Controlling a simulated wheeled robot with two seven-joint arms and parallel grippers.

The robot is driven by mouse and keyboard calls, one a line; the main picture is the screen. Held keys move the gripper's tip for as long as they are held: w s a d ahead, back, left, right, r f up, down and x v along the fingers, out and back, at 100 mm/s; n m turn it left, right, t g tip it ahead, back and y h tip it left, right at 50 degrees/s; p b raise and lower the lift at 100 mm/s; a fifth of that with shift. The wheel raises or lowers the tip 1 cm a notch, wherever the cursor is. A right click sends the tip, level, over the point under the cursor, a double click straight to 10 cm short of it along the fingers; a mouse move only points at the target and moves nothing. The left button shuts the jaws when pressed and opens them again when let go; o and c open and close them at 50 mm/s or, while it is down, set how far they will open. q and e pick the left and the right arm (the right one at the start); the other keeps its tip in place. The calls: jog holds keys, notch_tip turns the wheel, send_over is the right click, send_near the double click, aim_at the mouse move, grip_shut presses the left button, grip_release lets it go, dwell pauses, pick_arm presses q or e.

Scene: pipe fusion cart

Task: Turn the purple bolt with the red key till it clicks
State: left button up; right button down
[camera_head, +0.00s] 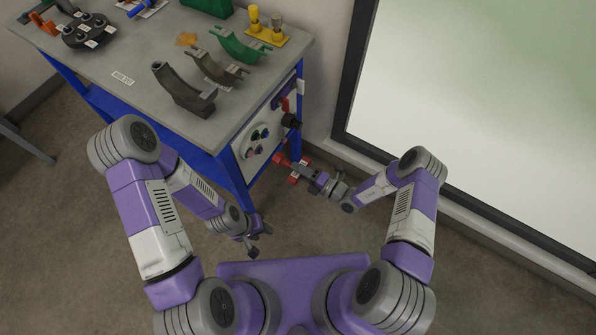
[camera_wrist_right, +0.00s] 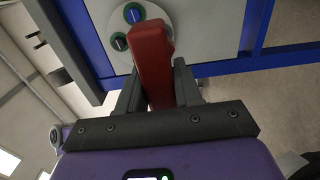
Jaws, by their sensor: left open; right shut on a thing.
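The red key (camera_head: 282,160) is in my right gripper (camera_head: 304,172), in front of the end of the cart. In the right wrist view the red key (camera_wrist_right: 152,55) stands between the two fingers of my right gripper (camera_wrist_right: 157,92), which are shut on it. Its far end overlaps a pale round plate (camera_wrist_right: 158,12) with green-ringed bolts (camera_wrist_right: 119,42). The plate also shows on the cart's end panel in the head view (camera_head: 249,153). I cannot tell which bolt is purple or whether the key touches one; the key hides part of the plate. My left gripper (camera_head: 254,240) is open and empty, low beside the cart.
The grey-topped cart (camera_head: 140,50) has blue legs (camera_head: 233,183). A black knob (camera_head: 291,120) sticks out of its end panel right of the plate. Curved dark (camera_head: 184,92) and green (camera_head: 243,46) pieces lie on top. A framed white board (camera_head: 470,100) stands at the right.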

aim_at(281, 163)
jog(key=shift+a+f, duration=0.2)
jog(key=shift+s+d, duration=0.1)
jog(key=shift+a, duration=0.3)
jog(key=shift+b+x, duration=1.2)
jog(key=shift+x, duration=1.8)
jog(key=shift+w+a, duration=0.1)
jog(key=shift+w, duration=0.2)
jog(key=shift+m+b, duration=0.7)
jog(key=shift+m, duration=0.8)
